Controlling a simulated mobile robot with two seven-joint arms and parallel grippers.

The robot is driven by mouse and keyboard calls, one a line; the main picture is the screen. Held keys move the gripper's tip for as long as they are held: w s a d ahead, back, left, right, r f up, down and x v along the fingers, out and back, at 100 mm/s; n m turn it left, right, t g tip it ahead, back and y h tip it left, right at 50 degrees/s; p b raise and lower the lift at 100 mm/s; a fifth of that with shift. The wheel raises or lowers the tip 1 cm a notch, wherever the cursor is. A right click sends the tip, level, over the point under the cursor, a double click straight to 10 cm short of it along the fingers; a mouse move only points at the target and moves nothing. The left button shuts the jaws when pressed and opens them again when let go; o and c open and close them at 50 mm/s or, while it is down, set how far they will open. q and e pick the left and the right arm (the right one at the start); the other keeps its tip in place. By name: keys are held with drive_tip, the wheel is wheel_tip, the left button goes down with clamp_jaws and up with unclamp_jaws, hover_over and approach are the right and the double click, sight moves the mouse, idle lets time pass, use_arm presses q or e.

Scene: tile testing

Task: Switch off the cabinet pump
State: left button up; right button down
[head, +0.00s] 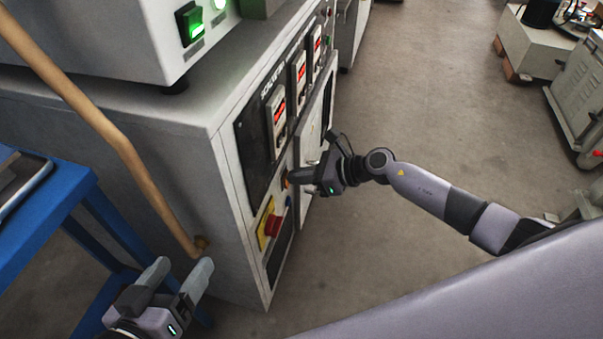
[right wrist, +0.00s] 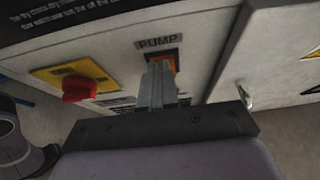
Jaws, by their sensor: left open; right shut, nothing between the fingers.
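The grey cabinet (head: 175,160) stands left of centre in the head view, its control front facing right. In the right wrist view the PUMP label (right wrist: 158,43) sits above an orange-lit pump switch (right wrist: 164,58). My right gripper (head: 290,179) is shut and empty. In the right wrist view its fingertips (right wrist: 158,68) are at the switch and cover part of it; I cannot tell whether they press it. My left gripper (head: 182,268) is open and empty, low at the left in front of the cabinet's side.
A brown pipe (head: 110,130) runs down the cabinet's side. A blue table (head: 50,215) stands at the left.

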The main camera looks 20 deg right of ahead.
drive_tip(key=shift+r+p, duration=0.7)
drive_tip(key=shift+r, duration=0.1)
use_arm(q)
drive_tip(key=shift+r, duration=0.55)
drive_tip(key=shift+f, duration=0.1)
